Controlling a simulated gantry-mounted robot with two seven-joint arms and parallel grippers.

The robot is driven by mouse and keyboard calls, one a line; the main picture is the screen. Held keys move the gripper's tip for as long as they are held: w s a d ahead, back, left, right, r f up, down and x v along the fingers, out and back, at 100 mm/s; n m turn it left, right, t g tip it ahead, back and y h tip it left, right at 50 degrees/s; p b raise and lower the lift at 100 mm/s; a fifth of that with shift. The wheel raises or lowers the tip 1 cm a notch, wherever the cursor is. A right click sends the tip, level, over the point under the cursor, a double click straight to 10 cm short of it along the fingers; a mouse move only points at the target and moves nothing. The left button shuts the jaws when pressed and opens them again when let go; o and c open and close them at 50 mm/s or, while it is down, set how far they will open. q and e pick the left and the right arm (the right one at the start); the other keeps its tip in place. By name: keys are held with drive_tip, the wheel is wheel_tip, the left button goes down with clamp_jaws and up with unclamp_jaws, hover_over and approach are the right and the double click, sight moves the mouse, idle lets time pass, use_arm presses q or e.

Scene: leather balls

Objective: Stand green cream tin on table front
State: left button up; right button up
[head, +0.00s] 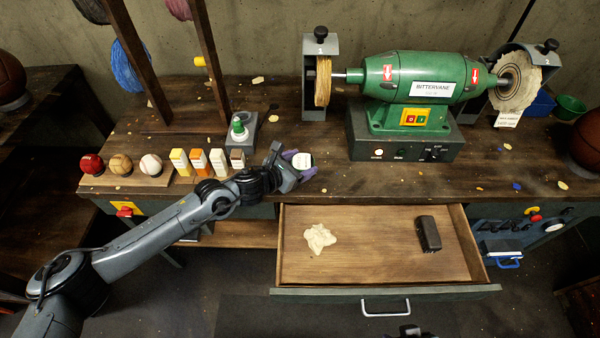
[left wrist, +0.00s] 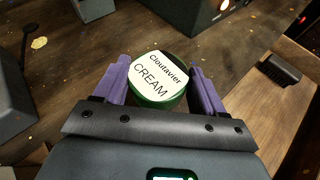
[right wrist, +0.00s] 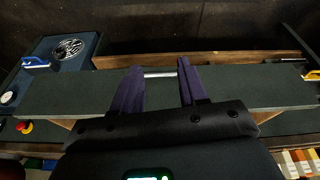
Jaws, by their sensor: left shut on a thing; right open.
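The green cream tin (left wrist: 158,82) has a white lid label reading "Cloutavier CREAM" and a green side. In the left wrist view it sits between the purple fingers of my left gripper (left wrist: 162,86), which is shut on it. In the head view the tin (head: 302,160) appears upright at the front edge of the table (head: 330,185), just behind the open drawer. I cannot tell whether its base touches the wood. My right gripper (right wrist: 157,78) is open, its fingers either side of the drawer's silver handle (right wrist: 160,73) in the right wrist view.
The open drawer (head: 350,215) holds a crumpled cream cloth (head: 319,238) and a dark brush-like block (head: 428,233). A green polishing machine (head: 420,80) stands behind. Bare table lies right of the tin.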

use_arm(q)
drive_tip(key=shift+f+b, duration=0.5)
drive_tip(key=shift+f, duration=1.5)
drive_tip(key=shift+f, duration=0.2)
drive_tip(key=o, duration=1.1)
drive_tip(key=shift+r, duration=0.1)
